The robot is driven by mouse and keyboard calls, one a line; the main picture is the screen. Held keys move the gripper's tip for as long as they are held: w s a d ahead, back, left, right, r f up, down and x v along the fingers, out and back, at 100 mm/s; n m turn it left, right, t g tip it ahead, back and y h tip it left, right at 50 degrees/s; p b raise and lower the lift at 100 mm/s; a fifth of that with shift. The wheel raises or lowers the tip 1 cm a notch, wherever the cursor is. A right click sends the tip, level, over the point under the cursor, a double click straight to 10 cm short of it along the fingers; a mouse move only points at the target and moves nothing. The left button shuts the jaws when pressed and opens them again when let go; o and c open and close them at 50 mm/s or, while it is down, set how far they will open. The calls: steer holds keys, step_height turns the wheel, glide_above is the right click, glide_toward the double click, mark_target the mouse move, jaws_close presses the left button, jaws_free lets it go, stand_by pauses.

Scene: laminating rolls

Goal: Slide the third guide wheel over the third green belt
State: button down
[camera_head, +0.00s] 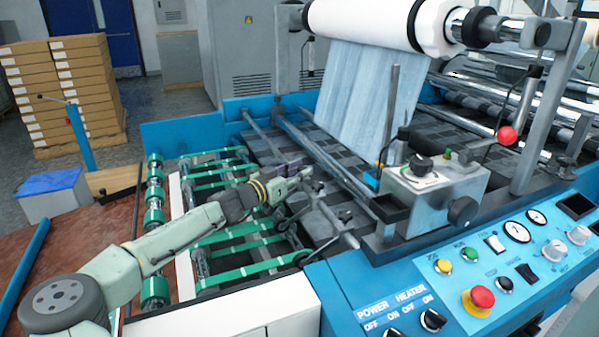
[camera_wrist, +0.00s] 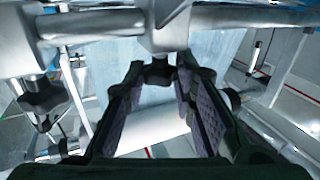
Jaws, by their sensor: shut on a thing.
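Several green belts (camera_head: 238,231) run in parallel strips across the feed table, left of my gripper. My gripper (camera_head: 291,176) is over the right ends of the belts, at the metal cross bar. In the wrist view, its two dark fingers with purple pads (camera_wrist: 159,75) stand either side of a black knob (camera_wrist: 158,72) under a metal clamp on a rod. The knob appears to belong to a guide wheel holder. Other guide wheel holders (camera_head: 343,217) sit nearer the camera on the bar. The held guide wheel itself is hidden, so its place over a belt cannot be told.
A grey control box (camera_head: 433,190) stands right of the bar. A blue button panel (camera_head: 470,275) fills the front right. A white roll (camera_head: 375,22) with bluish film hangs above. Stacked boxes (camera_head: 65,90) stand at the back left.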

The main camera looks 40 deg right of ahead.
steer(key=w, duration=0.2)
steer(key=w+d, duration=0.1)
steer(key=w, duration=0.1)
steer(key=c, duration=1.3)
jaws_free()
steer(key=shift+c, duration=0.2)
steer(key=s+a, duration=0.2)
steer(key=a, duration=1)
steer(key=shift+w, duration=0.1)
